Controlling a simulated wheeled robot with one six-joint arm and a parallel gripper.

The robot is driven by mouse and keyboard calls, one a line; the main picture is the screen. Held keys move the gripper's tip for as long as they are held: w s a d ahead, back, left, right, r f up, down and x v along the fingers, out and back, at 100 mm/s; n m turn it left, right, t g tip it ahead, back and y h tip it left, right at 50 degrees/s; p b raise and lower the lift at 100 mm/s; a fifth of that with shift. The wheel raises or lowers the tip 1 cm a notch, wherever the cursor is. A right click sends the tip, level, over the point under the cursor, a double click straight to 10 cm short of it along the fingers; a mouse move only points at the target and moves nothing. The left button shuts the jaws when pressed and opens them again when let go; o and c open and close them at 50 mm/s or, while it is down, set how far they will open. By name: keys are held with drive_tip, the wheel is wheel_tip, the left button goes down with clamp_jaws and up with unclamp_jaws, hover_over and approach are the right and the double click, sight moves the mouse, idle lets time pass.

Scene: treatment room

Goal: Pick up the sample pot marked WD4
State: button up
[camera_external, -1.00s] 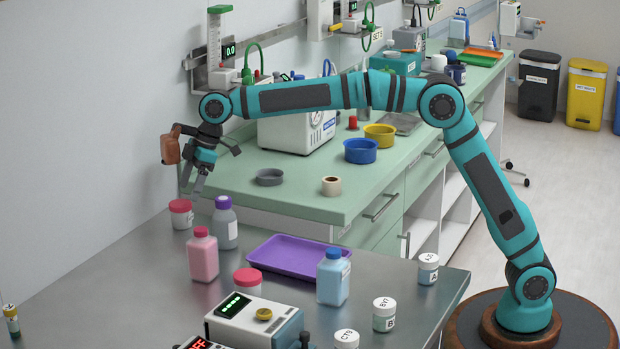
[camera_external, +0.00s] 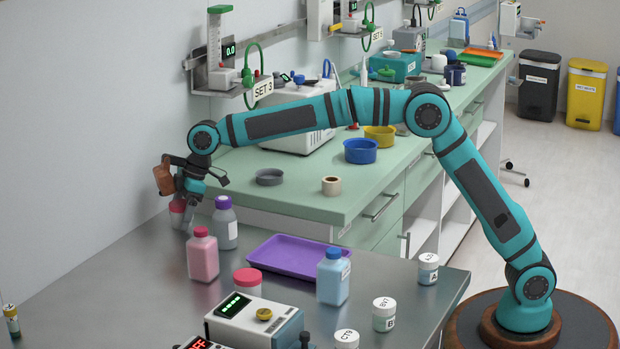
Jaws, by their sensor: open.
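My gripper (camera_external: 187,222) points down at the left back of the steel bench. It is open, with its fingers at a pot with a pink-red lid (camera_external: 177,206). The fingers partly cover this pot, and I cannot tell whether they touch it. No mark reading WD4 is legible. A second red-lidded pot (camera_external: 248,282) stands at the front middle, behind a device. White-lidded pots with printed marks stand at the right: one near the edge (camera_external: 428,270), one marked BY7 on its lid (camera_external: 384,316), and one marked CT3 (camera_external: 346,339), cut by the frame.
A white bottle with a purple cap (camera_external: 225,225) and a pink bottle (camera_external: 203,256) stand close right of my gripper. A purple tray (camera_external: 290,256), a blue bottle (camera_external: 333,278) and a display device (camera_external: 250,320) occupy the bench. The left bench is mostly clear.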

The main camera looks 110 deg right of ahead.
drive_tip(key=shift+c, duration=0.4)
drive_tip(key=c, duration=1)
drive_tip(key=shift+o, duration=0.2)
